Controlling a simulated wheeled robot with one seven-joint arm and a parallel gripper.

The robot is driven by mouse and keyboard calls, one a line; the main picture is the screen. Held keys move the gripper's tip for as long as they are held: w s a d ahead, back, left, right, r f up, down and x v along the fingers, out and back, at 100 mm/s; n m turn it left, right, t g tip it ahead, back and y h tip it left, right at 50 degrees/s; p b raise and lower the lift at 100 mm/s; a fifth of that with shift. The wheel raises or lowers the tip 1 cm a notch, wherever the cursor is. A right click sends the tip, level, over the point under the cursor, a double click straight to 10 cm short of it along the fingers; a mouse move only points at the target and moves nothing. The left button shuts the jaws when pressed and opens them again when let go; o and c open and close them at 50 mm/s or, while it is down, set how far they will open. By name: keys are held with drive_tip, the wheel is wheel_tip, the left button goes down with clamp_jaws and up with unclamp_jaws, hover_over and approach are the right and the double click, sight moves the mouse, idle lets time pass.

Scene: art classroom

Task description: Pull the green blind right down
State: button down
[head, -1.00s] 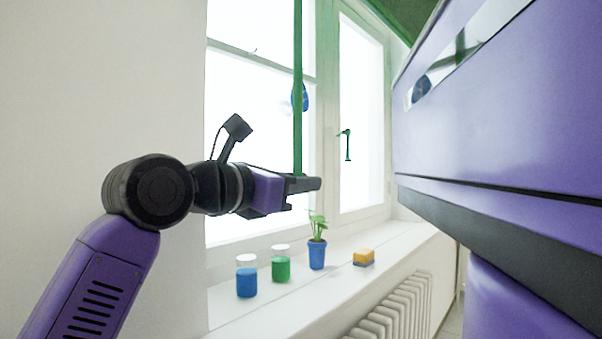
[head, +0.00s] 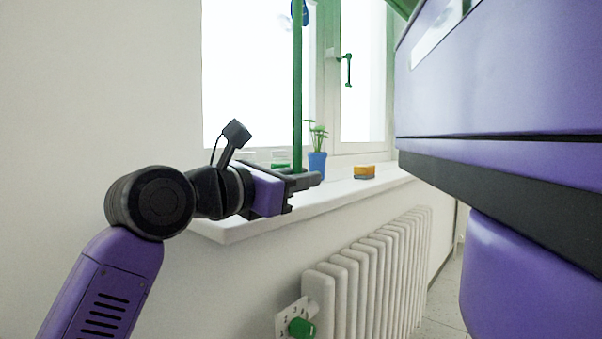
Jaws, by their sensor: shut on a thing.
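A narrow green pull strap (head: 297,90) hangs straight down in front of the window and runs out of the top of the head view. My gripper (head: 304,181) is shut on its lower end, at about the height of the window sill. The strap looks straight between the gripper and the top edge. A small piece of green (head: 403,7) shows at the top right, perhaps part of the blind; the rest of the blind is out of view or hidden.
The sill (head: 235,229) carries a blue pot with a plant (head: 317,163) and an orange-and-blue block (head: 364,172) behind my gripper. A jar (head: 280,158) is mostly hidden. A white radiator (head: 365,280) with a green knob (head: 301,328) stands below. A green window handle (head: 348,70) is right of the strap.

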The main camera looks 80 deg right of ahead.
drive_tip(key=shift+s+f, duration=0.2)
drive_tip(key=shift+f, duration=0.5)
drive_tip(key=c, duration=1.4)
unclamp_jaws()
drive_tip(key=shift+w+a, duration=0.1)
drive_tip(key=shift+w, duration=0.05)
drive_tip(key=shift+w+a+r, duration=0.1)
drive_tip(key=shift+w+a, duration=0.05)
drive_tip(key=shift+a, duration=0.05)
drive_tip(key=p+v, duration=0.1)
drive_tip(key=v, duration=0.6)
